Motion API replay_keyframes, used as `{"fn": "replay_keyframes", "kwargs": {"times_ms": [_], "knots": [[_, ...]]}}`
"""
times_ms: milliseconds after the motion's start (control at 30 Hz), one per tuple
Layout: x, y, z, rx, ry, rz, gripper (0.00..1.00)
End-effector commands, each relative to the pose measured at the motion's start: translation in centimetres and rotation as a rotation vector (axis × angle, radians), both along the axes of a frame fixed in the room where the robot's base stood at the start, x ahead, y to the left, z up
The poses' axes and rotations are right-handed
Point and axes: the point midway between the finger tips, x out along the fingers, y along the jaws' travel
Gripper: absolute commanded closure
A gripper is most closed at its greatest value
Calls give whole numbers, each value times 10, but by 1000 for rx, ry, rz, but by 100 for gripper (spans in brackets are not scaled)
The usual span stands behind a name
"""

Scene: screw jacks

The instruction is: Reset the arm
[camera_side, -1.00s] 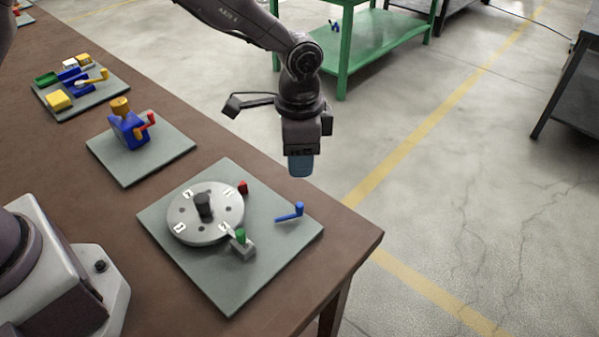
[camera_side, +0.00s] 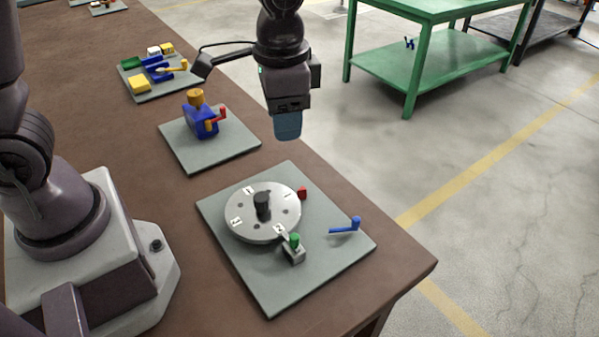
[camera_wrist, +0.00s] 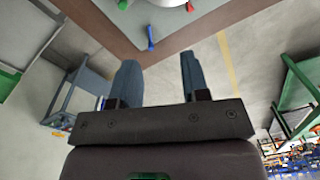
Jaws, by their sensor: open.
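My gripper (camera_side: 287,126) hangs empty in the air in the side view, above the far table edge and beyond the board with the dial. In the wrist view its two blue-grey fingers (camera_wrist: 160,78) stand apart with nothing between them. The grey board (camera_side: 268,290) carries a round numbered dial (camera_side: 285,203) with a black knob (camera_side: 263,205). A green-topped piece (camera_side: 294,243), a red piece (camera_side: 302,193) and a blue lever (camera_side: 345,227) are on the same board. The blue lever also shows in the wrist view (camera_wrist: 150,38).
A second board holds a blue screw jack (camera_side: 200,120) with an orange knob and red handle. A third board (camera_side: 150,88) with yellow, blue and green parts lies farther back. A green table (camera_side: 420,70) stands across the floor. The air around my gripper is clear.

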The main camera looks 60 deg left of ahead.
Motion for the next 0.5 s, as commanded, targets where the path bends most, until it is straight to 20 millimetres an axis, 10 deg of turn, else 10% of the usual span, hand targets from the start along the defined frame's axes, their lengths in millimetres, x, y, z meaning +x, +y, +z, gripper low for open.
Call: {"fn": "replay_keyframes", "kwargs": {"times_ms": [500], "knots": [[-120, 71, 84, -112, -349, 341, 58]]}}
